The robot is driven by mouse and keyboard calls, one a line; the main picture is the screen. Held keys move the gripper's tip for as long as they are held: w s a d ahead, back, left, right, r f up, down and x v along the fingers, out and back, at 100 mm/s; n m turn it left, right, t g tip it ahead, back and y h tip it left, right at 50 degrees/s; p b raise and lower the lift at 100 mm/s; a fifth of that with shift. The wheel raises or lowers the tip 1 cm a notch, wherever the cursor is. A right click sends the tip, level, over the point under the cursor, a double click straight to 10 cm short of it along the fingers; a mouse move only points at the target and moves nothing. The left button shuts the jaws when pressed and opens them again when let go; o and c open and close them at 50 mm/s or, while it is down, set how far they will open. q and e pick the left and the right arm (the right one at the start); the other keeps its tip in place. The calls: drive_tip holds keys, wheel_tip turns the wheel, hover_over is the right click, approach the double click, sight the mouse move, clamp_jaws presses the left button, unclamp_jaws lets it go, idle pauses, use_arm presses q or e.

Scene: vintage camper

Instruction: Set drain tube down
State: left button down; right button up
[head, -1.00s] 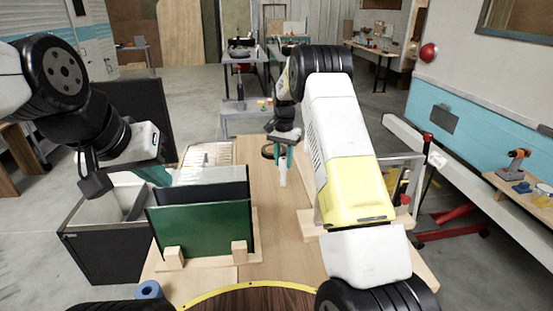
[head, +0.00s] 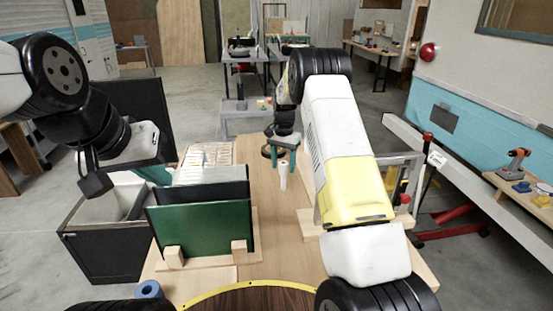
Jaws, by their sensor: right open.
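The drain tube, seemingly the pale upright tube (head: 283,180), is in the middle of the wooden bench top in the head view. It looks to be standing on the wood. My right gripper (head: 282,163) points down over it, with its teal fingers apart on either side of the tube's top. My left gripper (head: 158,175) is at the left, beside the upright panels. Its fingertips are partly hidden, so I cannot tell whether it is open.
A green panel (head: 205,228) and a dark panel stand in a wooden rack on the bench (head: 285,240). A tray of pale strips (head: 207,155) is behind them. A blue ring (head: 148,289) lies at the front left. A dark grey bin (head: 105,250) stands left of the bench.

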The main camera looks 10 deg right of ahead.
wheel_tip(320, 180, up, 12)
drive_tip(key=f, duration=0.1)
drive_tip(key=s+d+r+n+t+y, duration=0.1)
drive_tip(key=s+r+n+t, duration=0.1)
drive_tip(key=s+r, duration=0.8)
drive_tip(key=s+r+n+t, duration=0.1)
drive_tip(key=s+r+n, duration=0.1)
drive_tip(key=s+r, duration=0.6)
drive_tip(key=s+f+n+t, duration=0.1)
drive_tip(key=s+f, duration=0.1)
drive_tip(key=s, duration=0.9)
drive_tip(key=s+a+f+n+t+y, duration=0.1)
drive_tip(key=s+f+n+t, duration=0.1)
drive_tip(key=s, duration=0.8)
drive_tip(key=shift+s+a, duration=0.25)
drive_tip(key=shift+s, duration=0.15)
